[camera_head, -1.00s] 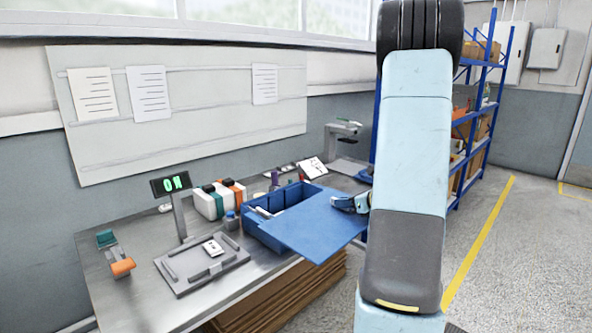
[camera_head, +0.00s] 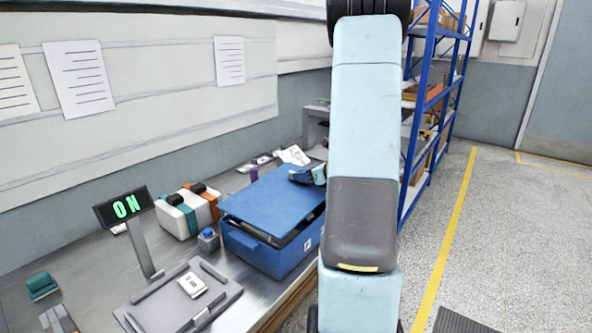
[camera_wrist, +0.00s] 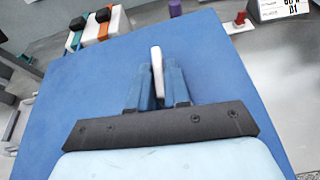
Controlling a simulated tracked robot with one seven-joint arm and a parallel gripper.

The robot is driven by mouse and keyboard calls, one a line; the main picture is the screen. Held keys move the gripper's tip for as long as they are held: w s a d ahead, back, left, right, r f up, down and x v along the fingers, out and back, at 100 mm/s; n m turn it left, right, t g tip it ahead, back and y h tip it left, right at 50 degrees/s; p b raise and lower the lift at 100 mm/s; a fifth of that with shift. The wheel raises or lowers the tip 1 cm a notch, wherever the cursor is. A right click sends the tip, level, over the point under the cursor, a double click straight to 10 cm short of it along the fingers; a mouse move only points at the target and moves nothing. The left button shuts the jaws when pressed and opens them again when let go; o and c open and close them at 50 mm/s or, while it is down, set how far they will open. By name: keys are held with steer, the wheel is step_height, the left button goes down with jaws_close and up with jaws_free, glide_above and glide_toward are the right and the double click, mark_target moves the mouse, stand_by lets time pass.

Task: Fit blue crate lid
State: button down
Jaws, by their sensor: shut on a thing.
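The blue lid (camera_head: 270,198) lies over the top of the open blue crate (camera_head: 258,252) on the bench. A dark gap shows between lid and crate wall along the front right, so the lid looks slightly raised or tilted there. My gripper (camera_head: 308,175) is at the lid's far right part, partly hidden by my arm. In the wrist view, the lid (camera_wrist: 85,80) fills most of the picture. My gripper (camera_wrist: 157,80) is shut on a pale upright grip on the lid.
A small blue-topped item (camera_head: 208,239) and white cases with green and orange bands (camera_head: 187,210) stand close left of the crate. A grey tray (camera_head: 178,300) is at the front left. Blue shelving (camera_head: 425,110) stands behind right.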

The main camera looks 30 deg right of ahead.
steer(key=shift+w+a, duration=0.3)
steer(key=shift+w, duration=0.15)
steer(key=shift+d, duration=0.1)
steer(key=shift+s+d, duration=0.1)
steer(key=shift+s+d, duration=0.15)
steer(key=shift+s, duration=0.05)
steer(key=shift+f+m, duration=0.1)
steer(key=shift+m, duration=0.2)
steer(key=shift+f, duration=2.55)
steer(key=c, duration=1)
jaws_free()
